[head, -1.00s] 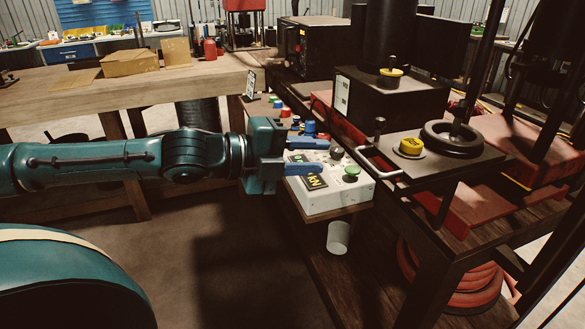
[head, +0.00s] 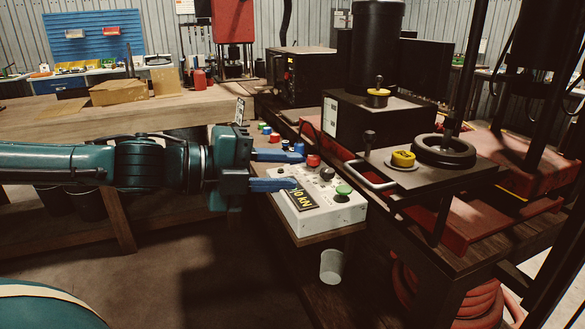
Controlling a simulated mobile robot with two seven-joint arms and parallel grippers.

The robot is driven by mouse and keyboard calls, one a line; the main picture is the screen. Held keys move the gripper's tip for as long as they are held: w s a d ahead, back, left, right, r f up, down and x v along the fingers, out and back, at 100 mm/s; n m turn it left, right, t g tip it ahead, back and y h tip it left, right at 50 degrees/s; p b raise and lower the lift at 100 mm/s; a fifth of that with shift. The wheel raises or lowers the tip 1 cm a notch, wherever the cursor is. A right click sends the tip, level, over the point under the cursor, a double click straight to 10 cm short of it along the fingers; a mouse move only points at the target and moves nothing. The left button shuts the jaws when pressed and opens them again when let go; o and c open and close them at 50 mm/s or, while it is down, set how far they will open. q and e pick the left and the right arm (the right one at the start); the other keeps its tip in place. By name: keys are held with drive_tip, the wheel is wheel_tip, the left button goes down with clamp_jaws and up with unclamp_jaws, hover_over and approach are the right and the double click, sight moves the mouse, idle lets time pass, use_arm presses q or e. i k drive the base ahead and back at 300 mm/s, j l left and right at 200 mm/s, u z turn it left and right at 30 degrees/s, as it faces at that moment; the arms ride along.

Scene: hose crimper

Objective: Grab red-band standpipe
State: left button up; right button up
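I cannot make out a standpipe with a red band for certain. A row of small coloured caps, among them a red one (head: 313,161) and a blue one (head: 298,148), stands behind and beside the white control box (head: 318,217); what they belong to is too small to tell. My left gripper (head: 299,169) reaches in from the left over the box's near left part. Its two blue fingers are apart with nothing visible between them, and they hide part of the box top. My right gripper is not in view.
The control box carries a kN display (head: 300,198), a black knob (head: 327,174) and a green button (head: 343,191). A dark machine with a handwheel (head: 443,151) stands to the right. A grey cup (head: 332,265) sits below the box. A wooden bench (head: 60,118) runs behind my arm.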

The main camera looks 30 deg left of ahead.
sight(447, 138)
drive_tip(key=k+j, duration=0.8)
drive_tip(key=j, duration=0.15)
